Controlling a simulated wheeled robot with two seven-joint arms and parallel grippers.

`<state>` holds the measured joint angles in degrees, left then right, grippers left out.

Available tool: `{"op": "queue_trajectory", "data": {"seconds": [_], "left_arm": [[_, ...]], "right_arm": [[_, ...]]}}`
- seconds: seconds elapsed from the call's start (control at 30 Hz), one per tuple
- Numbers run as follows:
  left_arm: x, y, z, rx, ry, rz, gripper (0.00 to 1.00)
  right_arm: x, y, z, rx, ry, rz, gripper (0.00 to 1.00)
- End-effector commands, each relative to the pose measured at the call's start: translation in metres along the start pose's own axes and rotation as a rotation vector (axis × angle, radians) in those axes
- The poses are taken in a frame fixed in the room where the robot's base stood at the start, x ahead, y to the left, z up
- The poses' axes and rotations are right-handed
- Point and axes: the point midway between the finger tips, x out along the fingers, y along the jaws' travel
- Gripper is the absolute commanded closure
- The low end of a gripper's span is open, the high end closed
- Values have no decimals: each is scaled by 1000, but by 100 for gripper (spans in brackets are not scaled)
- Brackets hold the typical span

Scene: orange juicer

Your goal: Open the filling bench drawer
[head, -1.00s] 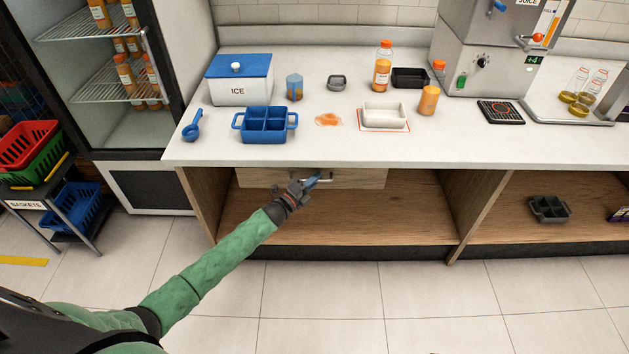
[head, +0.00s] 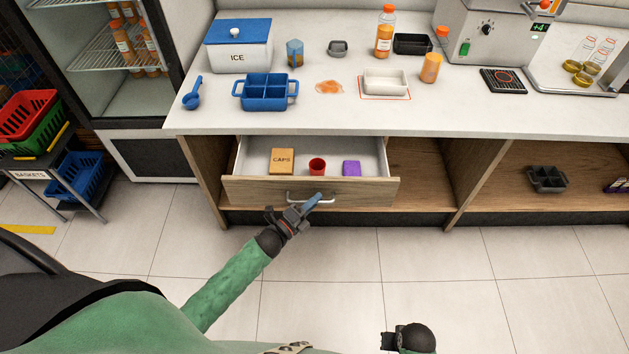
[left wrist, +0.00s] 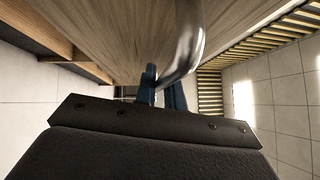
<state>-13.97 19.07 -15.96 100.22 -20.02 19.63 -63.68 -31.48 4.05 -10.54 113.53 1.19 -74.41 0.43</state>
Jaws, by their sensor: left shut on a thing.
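The filling bench drawer (head: 248,190) stands pulled out from under the counter, with its inside showing in the head view. In it are a box marked CAPS (head: 282,161), a red cup (head: 317,166) and a purple box (head: 351,168). My left gripper (head: 312,203) is shut on the metal drawer handle (head: 326,201) at the drawer front. The handle (left wrist: 186,45) also shows large in the left wrist view, with the blue fingers (left wrist: 160,90) at its lower end. Part of my right arm's end shows at the bottom of the head view, but its fingers cannot be made out.
The white counter (head: 450,115) above carries an ICE box (head: 238,58), a blue divided tray (head: 266,103), a blue scoop (head: 192,95), bottles and a white tray (head: 385,84). A fridge and a basket rack stand at left. The floor (head: 330,265) before the drawer is clear.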

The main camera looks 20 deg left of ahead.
Motion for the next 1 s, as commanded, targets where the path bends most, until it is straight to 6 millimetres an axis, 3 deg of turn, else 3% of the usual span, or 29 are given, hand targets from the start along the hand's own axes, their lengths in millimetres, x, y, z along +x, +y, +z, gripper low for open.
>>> {"op": "queue_trajectory", "data": {"seconds": [0.13, 0.4, 0.93, 0.97, 1.0], "left_arm": [[-23, -4, -22, -2, 0, 3, 100], [-45, -11, -44, -1, 0, 2, 100], [-50, -12, -49, 0, 0, 2, 100], [-50, -12, -49, 0, 0, 2, 85], [-50, -12, -49, 0, 0, 2, 77]], "right_arm": [[3, 0, 1, 0, -1, 0, 64], [4, 0, 1, 0, 3, 0, 64], [7, 1, 2, 0, -2, 1, 64], [7, 1, 2, 0, -2, 1, 64], [7, 1, 2, 0, -2, 1, 64]]}}
